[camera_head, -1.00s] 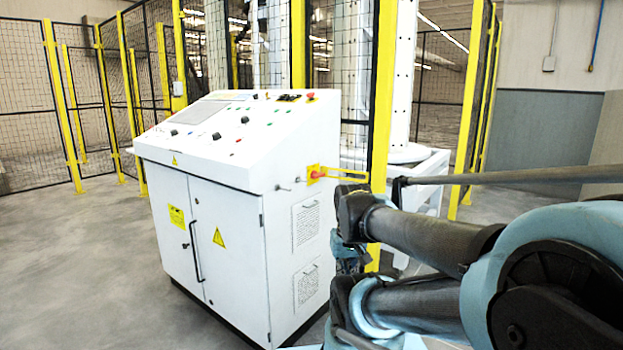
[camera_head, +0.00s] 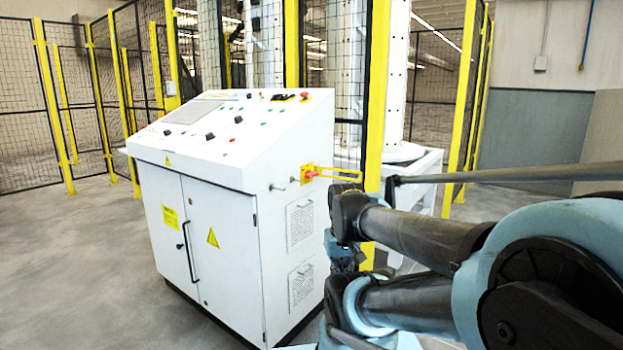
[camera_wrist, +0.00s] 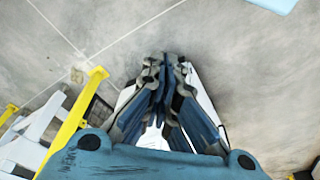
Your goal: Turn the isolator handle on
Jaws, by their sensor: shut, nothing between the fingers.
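The isolator handle (camera_head: 310,174) is a red knob on a yellow plate, on the right side of the white control cabinet (camera_head: 225,280). A yellow bar (camera_head: 340,177) reaches out from it to the right. My gripper (camera_wrist: 165,62) shows in the wrist view with its fingers together and nothing between them. It points down toward the grey floor. In the head view my arm is to the right of the handle and apart from it; the fingers are not clear there. The handle cannot be made out in the wrist view.
Yellow fence posts (camera_head: 377,90) with black mesh stand behind the cabinet. A white machine frame (camera_head: 425,175) stands behind my arm. Two short metal pins stick out of the cabinet side near the handle. The floor (camera_head: 80,260) left of the cabinet is clear.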

